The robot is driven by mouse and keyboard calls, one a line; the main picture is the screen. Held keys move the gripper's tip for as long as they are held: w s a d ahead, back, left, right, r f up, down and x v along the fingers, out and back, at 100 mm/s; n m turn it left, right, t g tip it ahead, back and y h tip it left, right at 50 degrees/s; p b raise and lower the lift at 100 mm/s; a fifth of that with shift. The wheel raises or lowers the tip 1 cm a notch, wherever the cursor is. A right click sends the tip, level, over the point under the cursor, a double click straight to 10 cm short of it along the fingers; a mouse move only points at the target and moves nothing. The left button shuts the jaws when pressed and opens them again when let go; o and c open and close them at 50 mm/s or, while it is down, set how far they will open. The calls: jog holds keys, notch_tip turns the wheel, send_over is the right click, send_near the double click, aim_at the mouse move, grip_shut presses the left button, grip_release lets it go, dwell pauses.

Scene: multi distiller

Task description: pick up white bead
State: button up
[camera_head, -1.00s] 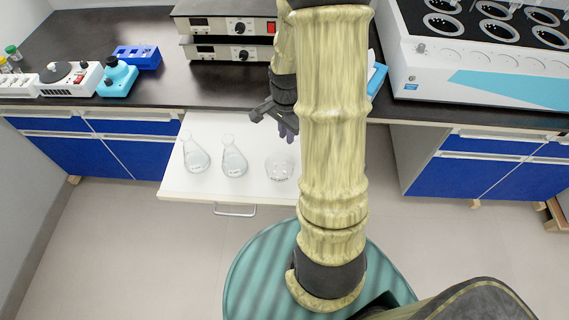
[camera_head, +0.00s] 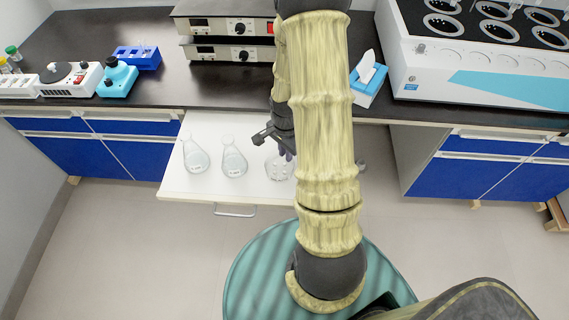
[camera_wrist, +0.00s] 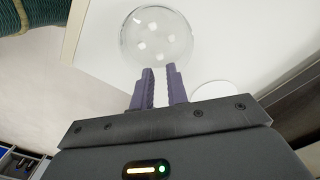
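Several small white beads (camera_wrist: 140,46) lie apart from one another in a round clear glass dish (camera_wrist: 184,36), seen at the top of the wrist view. The dish (camera_head: 272,174) stands in the open white drawer in the head view, partly behind my arm. My gripper (camera_wrist: 160,70) points toward the dish, its two purple fingers apart with a narrow gap and no bead between them. The fingertips show at the dish's near edge; their height above it is unclear.
Two clear flasks (camera_head: 195,157) (camera_head: 234,160) stand left of the dish in the drawer (camera_head: 190,190). A white round thing (camera_wrist: 212,92) shows just right of my fingers in the wrist view. The black bench (camera_head: 210,92) lies behind; a tissue box (camera_head: 366,92) is at its edge.

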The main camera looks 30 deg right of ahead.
aim_at(285, 163)
jog(key=shift+f, duration=1.9)
grip_shut()
